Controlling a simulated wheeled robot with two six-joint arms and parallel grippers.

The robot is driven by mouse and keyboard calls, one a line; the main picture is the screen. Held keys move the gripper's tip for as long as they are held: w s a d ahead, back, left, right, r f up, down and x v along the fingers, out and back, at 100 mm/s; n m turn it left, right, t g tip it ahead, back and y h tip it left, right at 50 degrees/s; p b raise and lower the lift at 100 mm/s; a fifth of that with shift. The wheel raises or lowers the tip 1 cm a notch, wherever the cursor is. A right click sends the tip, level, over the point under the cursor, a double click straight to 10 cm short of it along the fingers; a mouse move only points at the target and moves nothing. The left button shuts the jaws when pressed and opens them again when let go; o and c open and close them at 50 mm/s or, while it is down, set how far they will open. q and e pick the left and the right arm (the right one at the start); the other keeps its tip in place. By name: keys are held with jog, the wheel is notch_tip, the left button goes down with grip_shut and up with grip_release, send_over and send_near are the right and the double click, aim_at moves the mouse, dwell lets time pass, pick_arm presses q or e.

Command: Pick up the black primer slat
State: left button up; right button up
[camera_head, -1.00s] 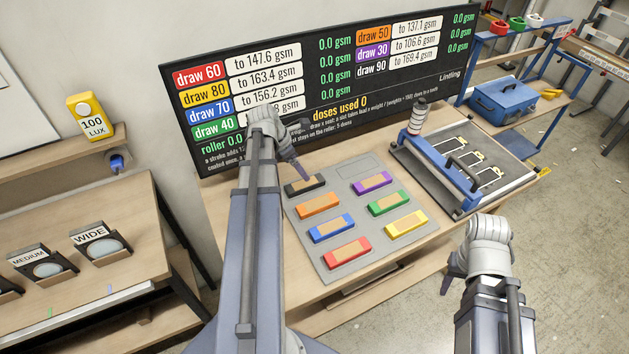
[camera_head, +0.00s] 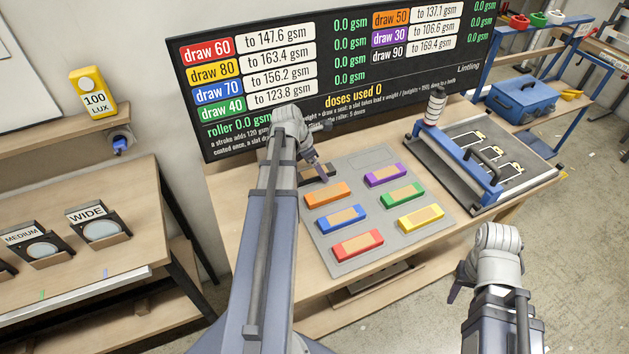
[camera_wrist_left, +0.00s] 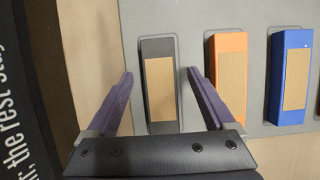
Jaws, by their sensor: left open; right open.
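The black slat (camera_head: 308,176), with a tan pad on top, lies in its slot at the back left of the grey tray (camera_head: 372,246). My left gripper (camera_head: 322,172) is over it and partly hides it in the head view. In the left wrist view, the black slat (camera_wrist_left: 159,85) lies between the two purple fingers of the open left gripper (camera_wrist_left: 160,76), with a gap on each side. My right gripper (camera_head: 456,290) hangs in front of the table at the right, apart from the tray; it is open and empty.
Beside it in the tray lie orange (camera_head: 327,195), blue (camera_head: 336,219), red (camera_head: 358,244), purple (camera_head: 385,174), green (camera_head: 403,194) and yellow (camera_head: 421,217) slats. A roller press (camera_head: 490,165) stands at the right. The display board (camera_head: 345,75) rises behind.

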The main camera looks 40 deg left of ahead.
pick_arm(q)
jog(key=shift+w+f, duration=0.1)
jog(key=shift+f, duration=0.45)
grip_shut()
dwell(0.8)
